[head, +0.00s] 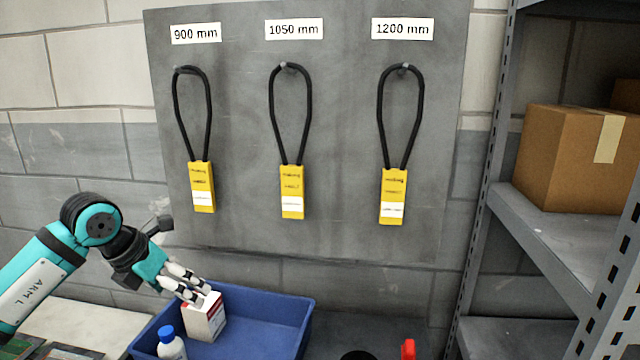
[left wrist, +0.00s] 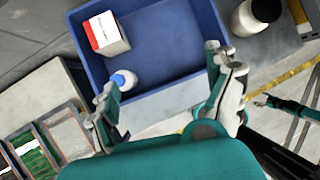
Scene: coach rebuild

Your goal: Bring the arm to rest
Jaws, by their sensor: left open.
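My left arm (head: 45,265) comes in from the left in the head view. Its left gripper (head: 200,290) hangs above the blue bin, over a white box with a red side. In the left wrist view the left gripper (left wrist: 170,85) has its fingers spread wide with nothing between them. The box (head: 206,317) stands inside the bin and also shows in the left wrist view (left wrist: 106,34). In that view it lies beyond the fingertips, apart from them. My right gripper is not in the head view.
The blue bin (head: 308,318) also holds a white bottle with a blue cap (head: 170,343). Three yellow-tagged black loops (head: 292,190) hang on a grey board (head: 240,130) behind. A metal shelf (head: 545,240) with a cardboard box (head: 565,160) stands at the right. Framed panels (left wrist: 45,150) lie at the left.

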